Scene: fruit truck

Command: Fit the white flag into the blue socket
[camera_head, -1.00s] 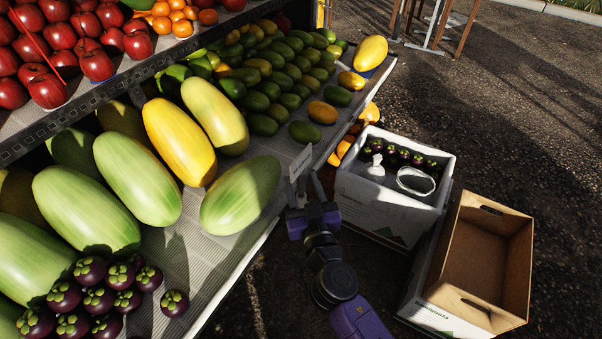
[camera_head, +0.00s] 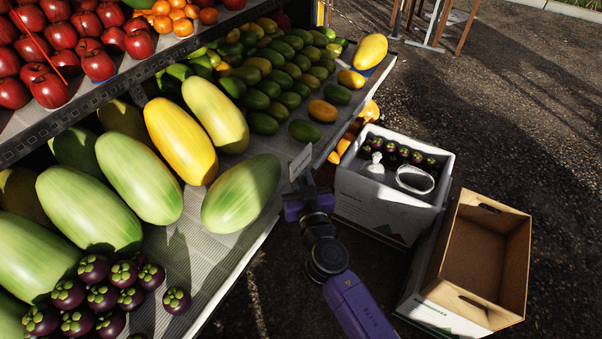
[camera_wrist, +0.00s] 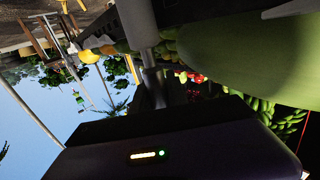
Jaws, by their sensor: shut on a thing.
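The white flag (camera_head: 300,162) is a small pale panel standing upright beside the front edge of the lower shelf, just right of a large green fruit. My gripper (camera_head: 305,184) is right below it and shut on it. A pale edge at the top right of the wrist view may be part of the flag. I cannot make out the blue socket for certain. A small bluish patch (camera_head: 369,72) shows under the yellow fruit at the far right corner of the shelf.
The large green fruit (camera_head: 241,194) lies close to the left of my gripper. The shelf edge (camera_head: 232,272) runs beside my arm. A white box (camera_head: 376,204) with mangosteens and an empty brown box (camera_head: 482,250) stand to the right. Mangoes crowd the shelf's far part.

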